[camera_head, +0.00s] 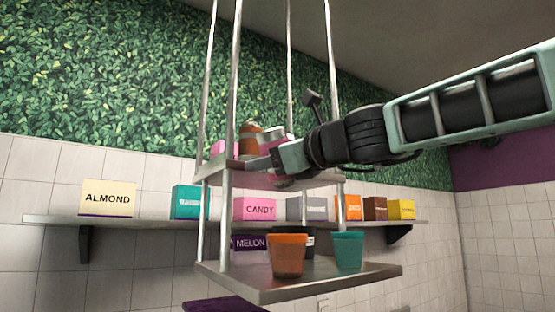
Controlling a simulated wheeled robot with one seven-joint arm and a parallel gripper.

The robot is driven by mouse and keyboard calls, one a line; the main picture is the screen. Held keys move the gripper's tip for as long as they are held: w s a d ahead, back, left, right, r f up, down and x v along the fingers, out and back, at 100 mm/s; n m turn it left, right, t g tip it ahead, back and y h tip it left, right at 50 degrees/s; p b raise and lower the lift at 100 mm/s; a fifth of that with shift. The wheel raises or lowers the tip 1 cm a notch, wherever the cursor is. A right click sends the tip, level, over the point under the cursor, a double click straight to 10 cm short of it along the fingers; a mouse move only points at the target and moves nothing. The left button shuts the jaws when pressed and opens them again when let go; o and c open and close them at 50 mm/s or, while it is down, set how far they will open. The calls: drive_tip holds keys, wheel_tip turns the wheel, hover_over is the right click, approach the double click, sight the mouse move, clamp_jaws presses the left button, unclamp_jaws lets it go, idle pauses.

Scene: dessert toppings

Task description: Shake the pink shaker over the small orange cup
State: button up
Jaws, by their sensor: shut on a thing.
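The small orange cup (288,258) stands upright at the front of the lower hanging shelf, its rim darker than its body. My gripper (262,163) reaches in from the right at the height of the upper hanging shelf, well above the orange cup. It is shut on the pink shaker (273,144), whose pink body and grey top show just above and behind the fingers. The shaker looks roughly upright. The fingers hide part of its body, and I cannot tell whether it touches the upper shelf.
A teal cup (348,251) stands right of the orange cup, with a dark container (307,240) behind. An orange-brown container (249,138) stands on the upper shelf (208,173). Metal rods (228,110) hold both shelves. Labelled boxes, including CANDY (255,209), line the wall shelf (120,221).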

sight(269, 133)
drive_tip(key=shift+r+p, duration=2.45)
drive_tip(key=shift+r, duration=0.4)
drive_tip(key=shift+f, duration=0.1)
wheel_tip(269, 133, down, 8)
drive_tip(key=b, duration=0.8)
drive_tip(key=shift+f, duration=0.15)
drive_tip(key=shift+r, duration=0.2)
drive_tip(key=shift+r, duration=0.1)
